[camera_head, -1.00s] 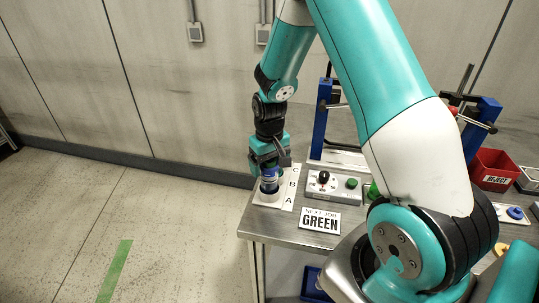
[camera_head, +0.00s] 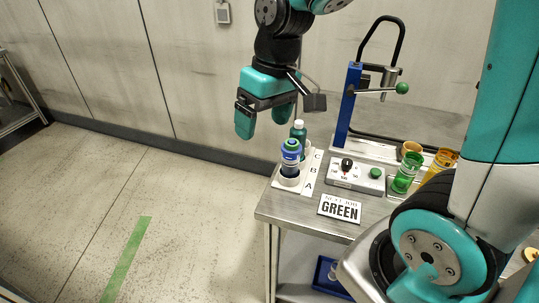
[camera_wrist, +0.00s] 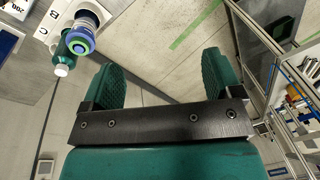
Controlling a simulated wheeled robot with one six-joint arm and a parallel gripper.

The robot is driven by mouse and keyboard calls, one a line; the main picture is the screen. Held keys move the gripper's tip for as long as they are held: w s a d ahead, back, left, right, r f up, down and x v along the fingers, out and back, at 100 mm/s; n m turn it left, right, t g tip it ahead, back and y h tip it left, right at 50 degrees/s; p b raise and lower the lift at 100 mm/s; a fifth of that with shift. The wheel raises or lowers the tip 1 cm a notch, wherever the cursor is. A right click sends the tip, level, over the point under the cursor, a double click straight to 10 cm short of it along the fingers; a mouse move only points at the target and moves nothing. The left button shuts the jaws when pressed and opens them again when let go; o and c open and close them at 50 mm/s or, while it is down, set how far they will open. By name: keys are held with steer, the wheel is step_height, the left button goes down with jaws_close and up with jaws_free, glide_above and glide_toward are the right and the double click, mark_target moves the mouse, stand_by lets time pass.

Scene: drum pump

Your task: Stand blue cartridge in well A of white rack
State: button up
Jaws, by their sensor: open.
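The blue cartridge (camera_head: 290,158), with a green ring on its top, stands upright at the front end of the white rack (camera_head: 311,172). Its foot is inside a white ring beside the letter A. It also shows in the wrist view (camera_wrist: 80,38) at upper left. A dark green bottle with a pale cap (camera_head: 298,134) stands behind it, towards letter C. My gripper (camera_head: 263,122) is open and empty, above and left of the cartridge and apart from it. In the wrist view my fingers (camera_wrist: 160,82) are spread with only floor and wall between them.
A control box (camera_head: 355,175) with a dial and green button sits right of the rack. A GREEN sign (camera_head: 340,208) lies in front. A blue-framed press (camera_head: 350,105) stands behind. Green (camera_head: 406,172) and amber (camera_head: 438,167) containers are at right. Left of the table is open floor.

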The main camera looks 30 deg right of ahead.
steer(key=s+a+r+n+y, duration=0.1)
steer(key=s+a+n, duration=0.1)
steer(key=s+a, duration=0.2)
steer(key=s+a+r+n+y, duration=0.1)
steer(key=s+a, duration=0.4)
steer(key=s, duration=0.5)
steer(key=shift+r+n+g, duration=0.25)
steer(key=shift+n+g, duration=0.05)
steer(key=shift+n, duration=0.4)
